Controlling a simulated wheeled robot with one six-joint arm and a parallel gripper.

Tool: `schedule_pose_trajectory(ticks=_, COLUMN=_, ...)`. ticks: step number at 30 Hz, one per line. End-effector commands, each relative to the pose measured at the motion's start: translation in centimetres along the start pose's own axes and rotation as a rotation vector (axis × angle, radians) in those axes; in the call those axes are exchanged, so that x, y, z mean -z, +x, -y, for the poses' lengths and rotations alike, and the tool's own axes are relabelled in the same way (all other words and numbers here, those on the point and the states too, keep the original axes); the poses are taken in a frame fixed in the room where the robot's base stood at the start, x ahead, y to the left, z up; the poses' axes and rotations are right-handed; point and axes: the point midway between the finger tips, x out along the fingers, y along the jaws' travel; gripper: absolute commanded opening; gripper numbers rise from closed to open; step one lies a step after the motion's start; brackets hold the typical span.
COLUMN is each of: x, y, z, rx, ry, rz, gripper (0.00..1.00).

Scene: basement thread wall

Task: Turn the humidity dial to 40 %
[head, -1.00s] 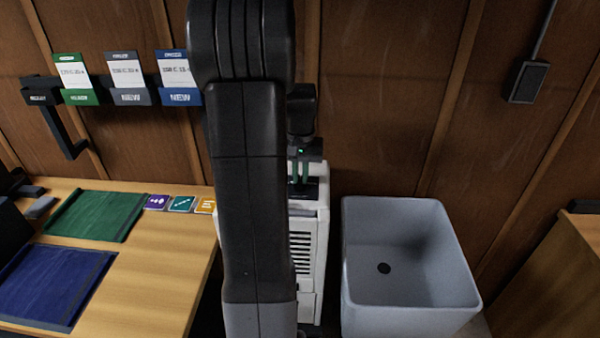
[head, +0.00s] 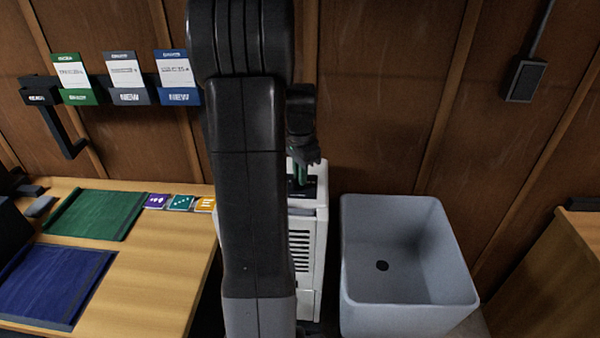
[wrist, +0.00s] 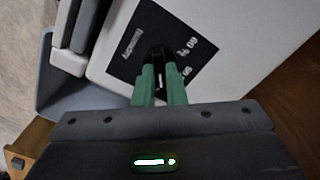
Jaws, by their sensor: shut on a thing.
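The white dehumidifier (head: 307,225) stands behind my arm in the head view, partly hidden by it. Its top carries a black dial panel (wrist: 126,64) with white lettering and numbers, clearest in the wrist view. The black dial knob (wrist: 159,62) has a white pointer mark and sits between my green fingertips. My gripper (wrist: 159,88) is shut on the knob from above. In the head view my gripper (head: 300,173) reaches down onto the panel. The fingers cover part of the scale, so I cannot read the dial's setting.
A wooden table (head: 160,255) with green and blue mats is at the left. Cards hang on a wall rack (head: 38,96). The wooden wall is close behind.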

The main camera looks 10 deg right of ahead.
Motion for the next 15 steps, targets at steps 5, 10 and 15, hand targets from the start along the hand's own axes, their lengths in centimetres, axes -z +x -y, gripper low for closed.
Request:
schedule_pose_trajectory(ticks=5, x=0.07, y=-0.10, z=0.01, rx=0.002, ry=0.081, rz=-0.002, gripper=0.00)
schedule_pose_trajectory(ticks=10, x=0.07, y=-0.09, z=0.00, rx=0.002, ry=0.127, rz=-0.003, gripper=0.00)
schedule_pose_trajectory(ticks=15, x=0.07, y=-0.09, z=-0.01, rx=0.002, ry=0.145, rz=-0.003, gripper=0.00)
